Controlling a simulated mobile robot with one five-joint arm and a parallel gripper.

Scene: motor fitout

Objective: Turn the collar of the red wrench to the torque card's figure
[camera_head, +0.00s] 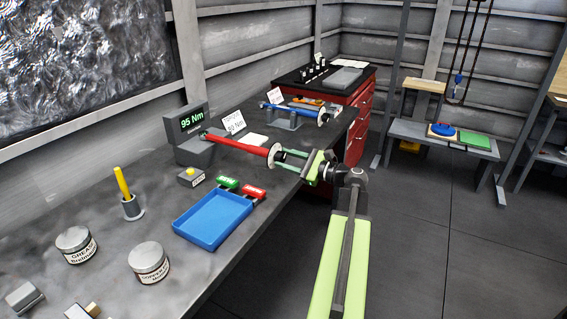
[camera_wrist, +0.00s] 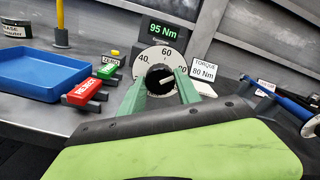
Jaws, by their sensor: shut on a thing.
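The red wrench (camera_head: 238,145) lies level in the tester on the bench, with its round white dial (camera_head: 274,155) at the near end. In the wrist view the dial (camera_wrist: 160,57) shows 40 and 60, and a figure at right is partly hidden by a finger. My gripper (camera_wrist: 160,80) is shut on the dark collar (camera_wrist: 158,74) at the dial's centre, a green finger on each side. A light mark on the collar points right and slightly up. The tester display (camera_wrist: 165,29) reads 95 Nm. The torque card (camera_wrist: 204,71) reads 80 Nm.
A blue tray (camera_head: 176,230) stands on the bench near a green block (camera_head: 227,183) and a red REJECT block (camera_head: 254,192). A blue wrench (camera_head: 290,110) rests on a stand further back. Jars and a yellow-handled tool (camera_head: 122,182) stand at left.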

